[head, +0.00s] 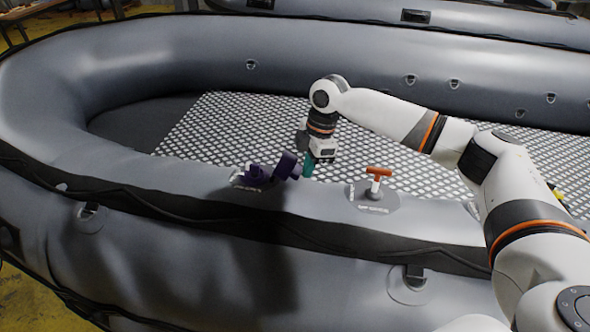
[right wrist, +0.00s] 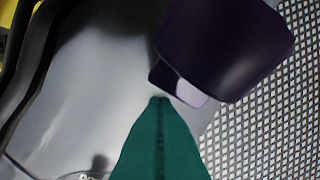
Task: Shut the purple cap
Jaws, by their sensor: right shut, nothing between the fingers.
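The purple cap (head: 287,165) stands open and tilted beside its purple valve base (head: 253,176) on the near tube of the grey boat. In the right wrist view the purple cap (right wrist: 222,45) is large at the top. My right gripper (head: 308,168) is shut and empty, just right of the cap. Its teal fingertips (right wrist: 160,105) point at the cap's lower edge in the right wrist view, very close to it; I cannot tell whether they touch. The valve base is not clear in the wrist view. My left gripper is not in view.
An orange T-handled valve (head: 377,175) stands on a round patch to the right of my gripper. The near grey tube (head: 180,185) carries the valves. A diamond-patterned floor (head: 215,130) lies behind it. A second boat (head: 480,25) is at the back.

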